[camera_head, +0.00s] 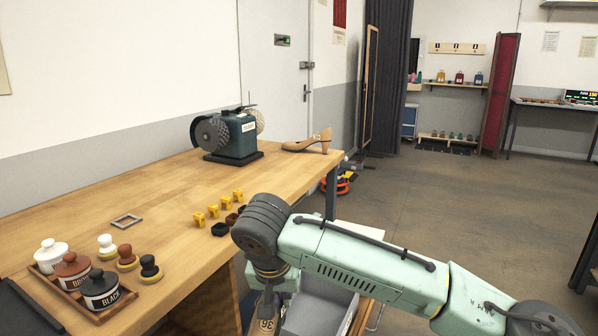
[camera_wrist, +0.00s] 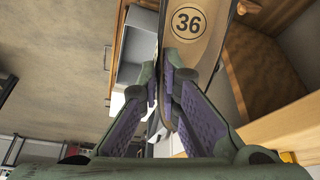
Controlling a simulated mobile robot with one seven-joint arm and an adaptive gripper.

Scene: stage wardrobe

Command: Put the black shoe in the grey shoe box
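My gripper (camera_wrist: 167,80) is shut on a shoe, with one finger on each side of it. The shoe's tan sole (camera_wrist: 205,35), marked 36 in a circle, faces the wrist camera; a dark edge shows between the fingers. In the head view the sole (camera_head: 265,318) shows at the bottom edge, below my wrist, beside the bench; its upper is mostly hidden. A grey open box (camera_head: 318,312) is just right of the shoe, partly behind my arm. In the wrist view the grey box (camera_wrist: 140,42) is left of the shoe, apart or touching I cannot tell.
The wooden bench (camera_head: 165,190) holds a grinder (camera_head: 232,138), a wooden shoe form (camera_head: 308,143), several yellow blocks (camera_head: 226,203) and a tray of polish jars (camera_head: 128,296).

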